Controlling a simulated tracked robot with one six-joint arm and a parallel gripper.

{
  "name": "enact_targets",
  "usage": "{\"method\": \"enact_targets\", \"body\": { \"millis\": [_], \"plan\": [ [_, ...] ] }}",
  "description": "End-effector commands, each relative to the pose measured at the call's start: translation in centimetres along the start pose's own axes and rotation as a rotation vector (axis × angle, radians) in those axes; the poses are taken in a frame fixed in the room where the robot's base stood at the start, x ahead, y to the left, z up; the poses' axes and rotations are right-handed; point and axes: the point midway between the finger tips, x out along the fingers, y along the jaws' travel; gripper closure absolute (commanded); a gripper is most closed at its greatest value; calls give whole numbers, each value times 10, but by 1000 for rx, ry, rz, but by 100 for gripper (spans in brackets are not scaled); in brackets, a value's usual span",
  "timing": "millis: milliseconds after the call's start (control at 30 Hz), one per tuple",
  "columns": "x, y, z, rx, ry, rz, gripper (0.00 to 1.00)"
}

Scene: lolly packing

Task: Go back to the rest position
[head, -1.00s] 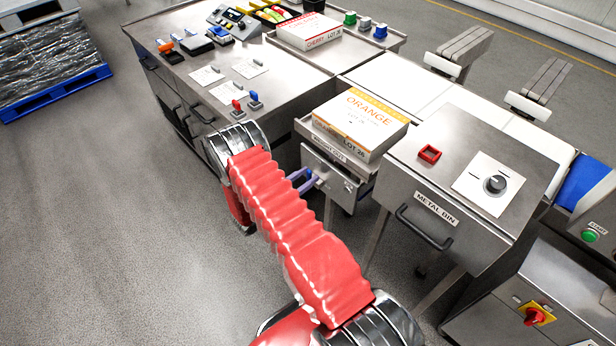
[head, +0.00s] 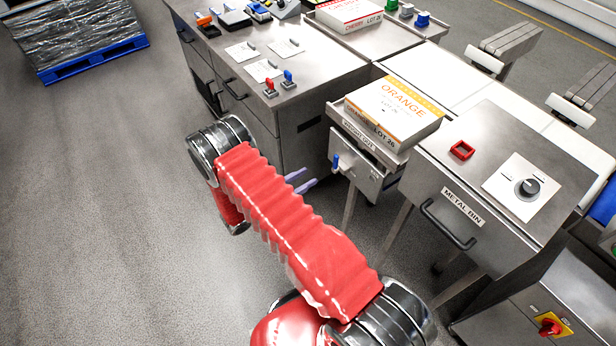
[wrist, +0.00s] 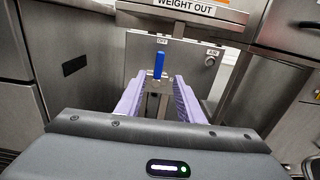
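My gripper (head: 302,181) is in front of the weight-out stand, its lavender fingers pointing toward it. In the wrist view my gripper (wrist: 158,98) is open, with an empty gap between the two fingers. The blue lever (head: 336,162) on the stand's front panel is apart from the fingertips. In the wrist view the lever (wrist: 158,65) stands upright beyond the fingers, in line with the gap, below an "OFF" label. My arm is stretched out low and hides part of the floor.
An orange-label carton (head: 395,110) sits on top of the weight-out stand. The metal bin (head: 450,205) is to its right. Open floor lies left, with a wrapped pallet (head: 80,40) beyond.

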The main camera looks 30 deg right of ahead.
Motion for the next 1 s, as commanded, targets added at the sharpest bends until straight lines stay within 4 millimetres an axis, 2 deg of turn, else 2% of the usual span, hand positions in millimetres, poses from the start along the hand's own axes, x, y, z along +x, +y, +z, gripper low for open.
{"method": "enact_targets", "body": {
  "millis": [467,567,667,833,1000],
  "plan": [
    [0,0,0,3,1,-1,66],
    [1,-2,-6,10,23,-6,66],
    [0,-14,-16,13,60,-46,66],
    [-2,-53,-34,0,128,-146,66],
    [-10,-82,-30,33,200,-257,66]
  ]
}}
